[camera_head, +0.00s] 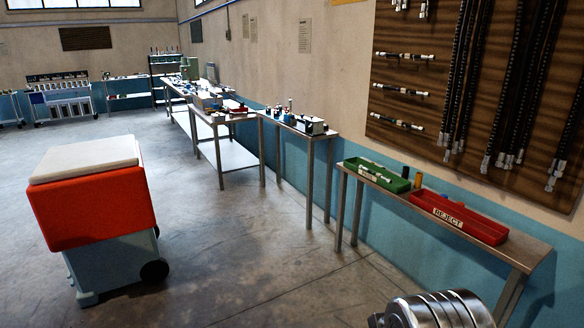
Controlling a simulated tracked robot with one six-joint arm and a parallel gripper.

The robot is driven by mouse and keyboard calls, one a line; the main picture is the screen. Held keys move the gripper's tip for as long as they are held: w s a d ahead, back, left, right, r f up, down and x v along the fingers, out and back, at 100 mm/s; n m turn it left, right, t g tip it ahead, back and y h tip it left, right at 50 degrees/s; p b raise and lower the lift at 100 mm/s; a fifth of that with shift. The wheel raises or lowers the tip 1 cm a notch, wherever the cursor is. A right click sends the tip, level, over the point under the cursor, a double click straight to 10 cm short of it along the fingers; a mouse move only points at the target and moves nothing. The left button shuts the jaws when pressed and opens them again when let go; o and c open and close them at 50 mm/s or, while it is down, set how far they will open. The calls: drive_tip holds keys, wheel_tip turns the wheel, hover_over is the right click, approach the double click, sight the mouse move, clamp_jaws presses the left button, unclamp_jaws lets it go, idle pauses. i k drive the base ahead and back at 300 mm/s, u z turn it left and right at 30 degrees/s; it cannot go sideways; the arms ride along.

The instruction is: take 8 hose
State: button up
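Several long black hoses with silver end fittings hang vertically on a brown wooden board (425,75) on the right wall. One group of hoses (463,85) hangs near the board's middle, another group of hoses (527,80) to its right, and a further hose (573,125) is at the right edge. Three short hoses lie horizontally at the board's left: an upper one (404,56), a middle one (401,90) and a lower one (397,122). I can read no number 8 on any of them. My gripper is not in view.
A narrow bench (530,252) below the board carries a green tray (376,175) and a red tray marked REJECT (460,217). A red and white cart (92,195) stands left. More benches (222,118) line the wall. The floor (235,245) between is clear.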

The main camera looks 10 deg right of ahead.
sight(378, 175)
drive_tip(key=z, duration=0.4)
drive_tip(key=i, duration=2.15)
drive_tip(key=u, duration=0.55)
drive_tip(key=i, duration=1.5)
drive_tip(key=z, duration=0.65)
drive_tip(key=i, duration=1.15)
drive_tip(key=z, duration=0.55)
